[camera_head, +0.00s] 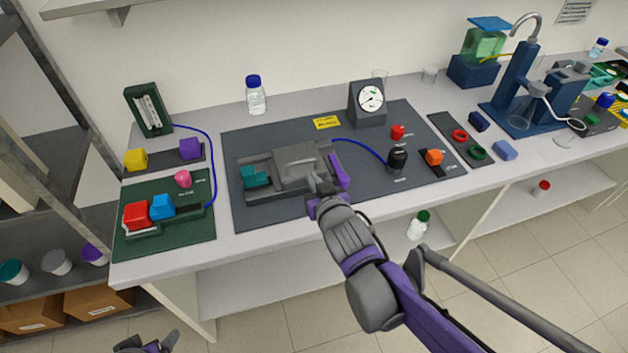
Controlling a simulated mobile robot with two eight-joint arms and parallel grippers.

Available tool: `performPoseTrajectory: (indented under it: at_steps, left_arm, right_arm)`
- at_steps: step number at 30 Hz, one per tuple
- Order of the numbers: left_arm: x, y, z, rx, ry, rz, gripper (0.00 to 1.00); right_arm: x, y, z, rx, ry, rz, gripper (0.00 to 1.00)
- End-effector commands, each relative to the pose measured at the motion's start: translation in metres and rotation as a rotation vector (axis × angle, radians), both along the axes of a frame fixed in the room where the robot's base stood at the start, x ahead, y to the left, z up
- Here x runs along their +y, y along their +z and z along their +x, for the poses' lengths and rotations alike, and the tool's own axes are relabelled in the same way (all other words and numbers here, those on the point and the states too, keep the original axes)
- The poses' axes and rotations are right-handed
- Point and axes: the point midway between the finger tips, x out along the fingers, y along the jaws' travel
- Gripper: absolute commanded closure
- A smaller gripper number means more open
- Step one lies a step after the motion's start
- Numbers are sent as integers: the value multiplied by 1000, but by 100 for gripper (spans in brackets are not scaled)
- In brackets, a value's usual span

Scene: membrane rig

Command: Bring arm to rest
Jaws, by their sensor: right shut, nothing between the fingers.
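My right arm reaches up from the lower right over the bench. Its gripper (318,190) is shut and empty, at the front right of the grey membrane rig (290,165). I cannot tell whether it touches the rig. The rig has a teal part (256,176) at its left and a purple lever (339,171) at its right, close to my right gripper. My left gripper (150,346) shows only partly at the bottom edge, below the bench front and away from everything on it. Its fingers are too cut off to read.
A dark mat (275,210) lies under the rig, with a gauge (369,101) and black knob (397,159) on it. A green board (190,240) with red and blue blocks lies at left. A shelf post (80,100) stands left. Floor is open in front.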

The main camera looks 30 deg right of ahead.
Motion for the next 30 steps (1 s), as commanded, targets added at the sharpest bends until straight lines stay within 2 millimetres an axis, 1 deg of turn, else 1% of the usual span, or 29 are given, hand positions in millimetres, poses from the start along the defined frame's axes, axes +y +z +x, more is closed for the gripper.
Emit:
performPoseTrajectory:
  at_steps: [9,11,12,14,17,19,21,24,26,30]
  left_arm:
    - [0,-1,0,1,0,0,11]
    - [0,-1,0,1,0,0,11]
    - [0,-1,0,1,0,0,11]
    - [0,-1,0,1,0,0,11]
    - [0,-1,0,1,0,0,11]
    - [0,-1,0,1,0,0,11]
    - [0,-1,0,1,0,0,11]
    - [0,-1,0,1,0,0,11]
    - [0,-1,0,1,0,0,11]
    - [0,-1,0,1,0,0,11]
  right_arm:
    - [0,-1,1,1,1,0,100]
    - [1,-4,-2,20,2,1,100]
    - [4,-8,-6,50,4,3,100]
    - [10,-20,-18,126,12,9,100]
    - [28,-46,-51,308,48,26,100]
    - [42,-64,-77,438,91,37,100]
    - [56,-77,-103,552,137,49,100]
    - [70,-88,-129,661,194,58,100]
    - [74,-91,-138,697,213,63,100]
    - [75,-91,-139,703,216,63,100]
